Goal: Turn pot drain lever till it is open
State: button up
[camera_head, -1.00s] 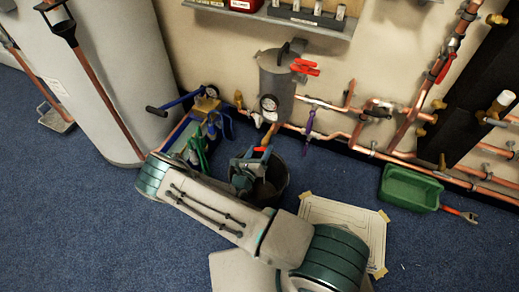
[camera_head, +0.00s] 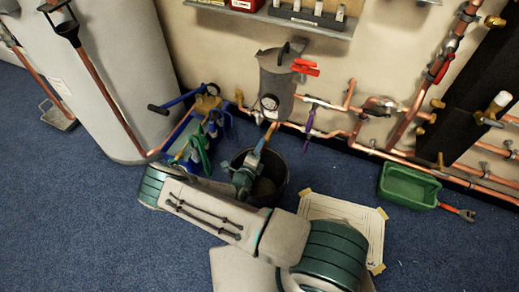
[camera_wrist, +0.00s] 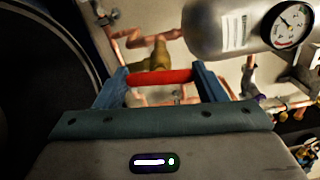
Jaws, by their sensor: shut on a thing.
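The pot also shows at the top of the wrist view (camera_wrist: 222,28). Its red drain lever (camera_wrist: 160,77) lies across the wrist view, just below a brass valve body (camera_wrist: 152,57). My gripper (camera_wrist: 160,80) is shut on the red lever, with one blue finger at each end of it. In the head view my gripper (camera_head: 257,152) reaches under the pot and hides the lever.
A black bucket (camera_head: 282,187) stands on the floor below the pot and my gripper. Copper pipes (camera_head: 335,131) run along the wall. A blue tool caddy (camera_head: 200,140) is at the left, and a green tray (camera_head: 408,188) at the right.

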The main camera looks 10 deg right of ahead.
jog(key=shift+f+n, duration=0.1)
jog(key=shift+n, duration=0.7)
jog(key=o, duration=1)
jog(key=p+v, duration=0.2)
jog(key=v, duration=1.2)
